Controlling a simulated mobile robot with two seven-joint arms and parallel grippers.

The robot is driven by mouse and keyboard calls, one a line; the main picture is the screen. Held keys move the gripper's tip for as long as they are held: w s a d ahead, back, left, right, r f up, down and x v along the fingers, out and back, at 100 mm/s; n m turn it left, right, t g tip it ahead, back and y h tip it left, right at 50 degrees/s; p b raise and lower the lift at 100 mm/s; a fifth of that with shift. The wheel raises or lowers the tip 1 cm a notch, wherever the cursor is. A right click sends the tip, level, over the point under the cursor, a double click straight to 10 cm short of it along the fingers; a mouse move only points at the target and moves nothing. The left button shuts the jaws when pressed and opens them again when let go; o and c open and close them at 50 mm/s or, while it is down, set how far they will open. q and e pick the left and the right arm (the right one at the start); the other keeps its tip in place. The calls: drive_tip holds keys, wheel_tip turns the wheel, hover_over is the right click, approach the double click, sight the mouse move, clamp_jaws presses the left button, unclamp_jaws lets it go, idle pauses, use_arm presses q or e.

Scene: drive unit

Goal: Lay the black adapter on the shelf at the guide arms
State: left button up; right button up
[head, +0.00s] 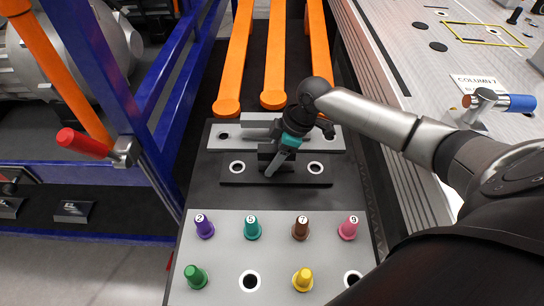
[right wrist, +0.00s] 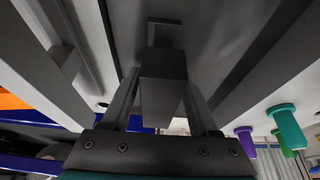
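The black adapter (head: 290,178) is a dark bar with a white-ringed hole near each end. In the head view it lies crosswise between a light grey adapter and the numbered peg plate; whether it touches the surface below I cannot tell. My right gripper (head: 275,165) points down at its middle. In the right wrist view, the fingers of my right gripper (right wrist: 163,105) press both sides of its dark upright grip block (right wrist: 163,80). The orange guide arms (head: 273,60) run away at the back over the dark shelf (head: 205,185). My left gripper is not in view.
A light grey adapter (head: 215,136) lies just behind the black one. The peg plate (head: 225,240) in front carries several coloured pegs. A blue frame (head: 150,150) with a red-handled clamp (head: 85,143) bounds the left. A worktable (head: 410,70) with a blue-handled clamp (head: 510,103) stands right.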

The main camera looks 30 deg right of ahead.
drive_tip(key=shift+o, duration=0.3)
drive_tip(key=p+v, duration=0.2)
drive_tip(key=v, duration=1)
drive_tip(key=shift+r+p, duration=0.1)
drive_tip(key=shift+p, duration=0.25)
